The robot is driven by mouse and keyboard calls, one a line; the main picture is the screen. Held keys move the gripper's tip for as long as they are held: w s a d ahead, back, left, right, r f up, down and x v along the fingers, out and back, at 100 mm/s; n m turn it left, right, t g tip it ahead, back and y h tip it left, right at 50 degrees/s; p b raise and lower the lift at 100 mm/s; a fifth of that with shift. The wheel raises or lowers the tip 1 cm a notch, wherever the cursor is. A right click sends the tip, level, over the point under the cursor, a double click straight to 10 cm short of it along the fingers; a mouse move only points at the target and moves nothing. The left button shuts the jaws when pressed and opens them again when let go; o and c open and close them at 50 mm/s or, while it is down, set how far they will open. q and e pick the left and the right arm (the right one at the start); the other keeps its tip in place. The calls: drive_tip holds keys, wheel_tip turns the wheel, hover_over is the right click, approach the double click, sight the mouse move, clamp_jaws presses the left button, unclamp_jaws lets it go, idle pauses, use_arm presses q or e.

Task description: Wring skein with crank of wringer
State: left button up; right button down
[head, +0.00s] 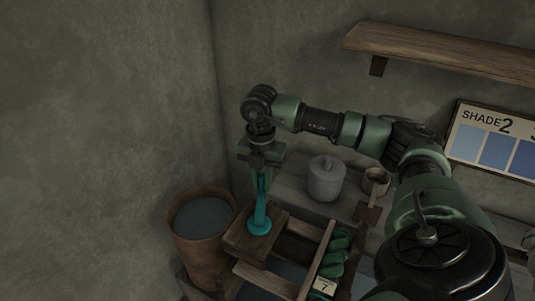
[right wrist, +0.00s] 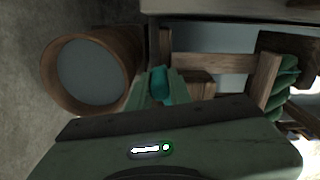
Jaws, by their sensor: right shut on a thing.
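My right gripper (head: 261,168) points down above a wooden block (head: 240,244) at the corner of a wooden frame. It is shut on the upper part of a teal crank (head: 261,221), whose rounded lower end rests at the block. In the right wrist view the teal crank (right wrist: 160,84) shows between the fingers (right wrist: 163,90). Dark green skeins (head: 338,251) hang or lie in a row on the right side of the frame, with a tag marked 7 (head: 324,286). I cannot tell whether a skein is on the wringer itself. My left gripper is out of view.
A wooden bucket (head: 186,241) of dark liquid stands left of the frame, close to the crank. A shelf (head: 440,50) and a shade chart (head: 493,145) are on the right wall.

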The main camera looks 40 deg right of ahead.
drive_tip(key=shift+w+a+p, duration=0.8)
drive_tip(key=shift+a+p, duration=0.4)
drive_tip(key=shift+a, duration=4.95)
drive_tip(key=s+a+p, duration=0.1)
drive_tip(key=s+a, duration=0.5)
drive_tip(key=s, duration=0.4)
drive_tip(key=shift+s+p, duration=0.3)
drive_tip(key=shift+p, duration=0.1)
drive_tip(key=c, duration=1.4)
unclamp_jaws()
drive_tip(key=shift+d, duration=0.2)
drive_tip(key=shift+c, duration=0.2)
drive_tip(key=o, duration=1.2)
drive_tip(key=shift+d, duration=0.5)
drive_tip(key=shift+o, duration=0.2)
drive_tip(key=shift+a, duration=0.3)
